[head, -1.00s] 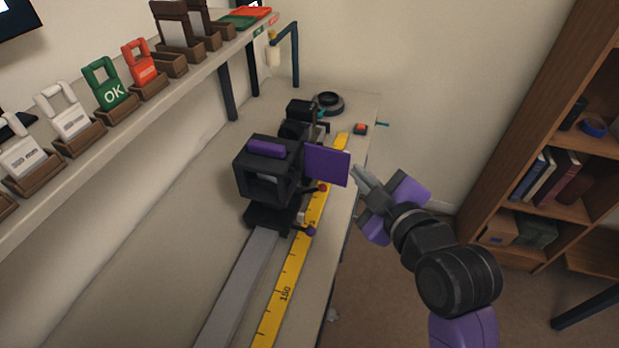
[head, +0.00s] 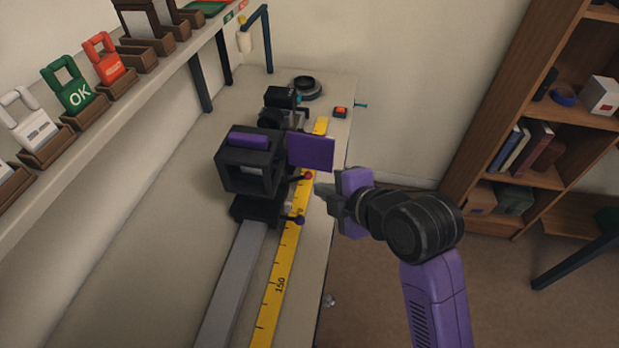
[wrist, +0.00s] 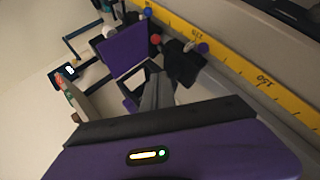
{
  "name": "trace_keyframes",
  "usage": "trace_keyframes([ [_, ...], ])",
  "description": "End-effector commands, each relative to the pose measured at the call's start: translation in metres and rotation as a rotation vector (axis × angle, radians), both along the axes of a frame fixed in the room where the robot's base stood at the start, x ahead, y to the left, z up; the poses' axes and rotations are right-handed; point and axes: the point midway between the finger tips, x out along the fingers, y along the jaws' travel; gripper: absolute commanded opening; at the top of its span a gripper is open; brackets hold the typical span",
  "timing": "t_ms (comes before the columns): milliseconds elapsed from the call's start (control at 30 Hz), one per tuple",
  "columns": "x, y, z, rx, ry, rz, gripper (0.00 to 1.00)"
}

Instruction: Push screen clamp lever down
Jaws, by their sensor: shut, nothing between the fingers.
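A black box-shaped holder (head: 245,165) with a purple top stands on a carriage on the grey rail (head: 235,290). A purple flat panel (head: 311,152) is at its right. A lever with a red knob (head: 308,175) sticks out below the panel, and one with a purple knob (head: 299,220) sticks out at the carriage base. Both knobs, red (wrist: 155,39) and purple (wrist: 203,47), show in the wrist view. I cannot tell for sure which is the screen clamp lever. My gripper (head: 319,189) is shut and empty, its tips close to the red knob; contact is not clear.
A yellow ruler (head: 278,285) runs along the rail's right side. More black gear (head: 280,98) stands farther along the rail, with a dark round part (head: 307,88) behind. A shelf with tagged trays (head: 110,105) runs along the left.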

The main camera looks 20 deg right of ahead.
Motion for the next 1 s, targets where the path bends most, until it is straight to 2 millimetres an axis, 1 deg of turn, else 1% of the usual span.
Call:
trace_keyframes([
  [167, 0.022, 0.003, -0.015, 0.000, 0.003, 0.001, 0.00],
  [400, 0.061, 0.009, -0.043, 0.000, 0.002, -0.001, 0.00],
  [533, 0.079, 0.010, -0.056, -0.001, 0.002, -0.001, 0.00],
  [600, 0.084, 0.002, -0.062, 0.001, 0.002, -0.003, 0.00],
  [700, 0.091, -0.005, -0.068, 0.000, 0.001, -0.003, 0.00],
  [833, 0.096, -0.010, -0.074, 0.000, 0.001, -0.001, 0.00],
  [1000, 0.098, -0.013, -0.077, 0.000, 0.000, -0.001, 0.00],
])
